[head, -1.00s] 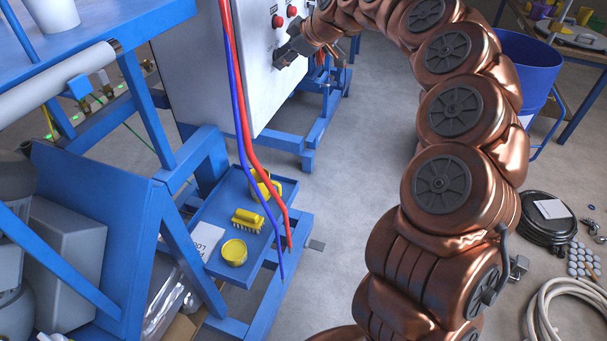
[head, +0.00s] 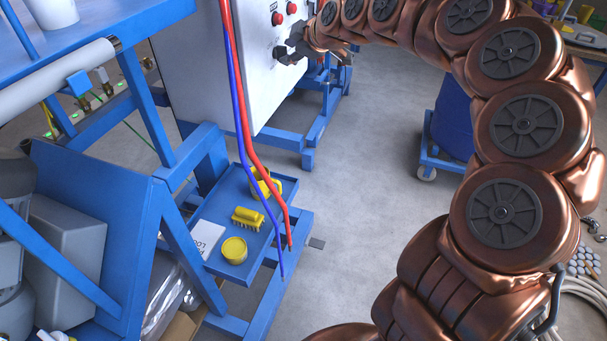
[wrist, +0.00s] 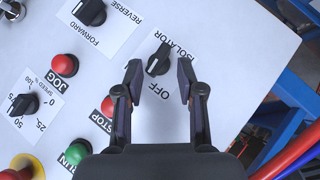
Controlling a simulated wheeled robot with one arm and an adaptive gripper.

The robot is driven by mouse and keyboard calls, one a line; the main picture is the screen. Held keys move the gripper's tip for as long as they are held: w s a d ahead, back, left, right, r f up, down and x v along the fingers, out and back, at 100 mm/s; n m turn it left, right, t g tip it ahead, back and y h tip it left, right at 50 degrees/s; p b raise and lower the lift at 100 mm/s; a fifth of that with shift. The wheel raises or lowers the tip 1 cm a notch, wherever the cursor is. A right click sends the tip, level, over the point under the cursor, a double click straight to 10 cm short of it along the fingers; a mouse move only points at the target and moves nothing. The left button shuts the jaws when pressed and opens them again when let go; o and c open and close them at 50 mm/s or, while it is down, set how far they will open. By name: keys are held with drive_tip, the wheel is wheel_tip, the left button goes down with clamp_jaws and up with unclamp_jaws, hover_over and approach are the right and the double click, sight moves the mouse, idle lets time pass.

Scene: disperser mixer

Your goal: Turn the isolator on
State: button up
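The isolator knob (wrist: 158,61) is a black rotary knob on a white label marked ISOLATOR and OFF, on the light control panel. Its pale mark points toward OFF. In the wrist view my gripper (wrist: 159,76) is open, with one finger on each side of the knob and a visible gap to both. In the head view my gripper (head: 289,52) is close against the front of the control cabinet (head: 205,70). I cannot make out the knob clearly there.
Beside the isolator are a forward/reverse knob (wrist: 90,12), a red stop button (wrist: 108,106), a green run button (wrist: 76,151), a red jog button (wrist: 64,65) and a speed dial (wrist: 22,104). Red and blue hoses (head: 243,130) hang before the cabinet.

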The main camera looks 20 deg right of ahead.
drive_tip(key=b+v, duration=0.1)
drive_tip(key=v, duration=0.4)
drive_tip(key=s+a+f+m+g, duration=0.2)
drive_tip(key=s+f, duration=0.2)
drive_tip(key=s, duration=0.4)
drive_tip(key=s+a+f+m+g+h+b, duration=0.1)
drive_tip(key=s+a+f+m+g, duration=0.1)
drive_tip(key=s+f, duration=0.3)
drive_tip(key=s+a+f+m+g, duration=0.2)
drive_tip(key=s+f, duration=0.3)
drive_tip(key=s, duration=0.7)
drive_tip(key=shift+a+g+h+b, duration=0.3)
drive_tip(key=shift+a+g+b, duration=0.1)
drive_tip(key=shift+a+g, duration=0.1)
drive_tip(key=shift+s+f, duration=0.1)
drive_tip(key=shift+s, duration=0.1)
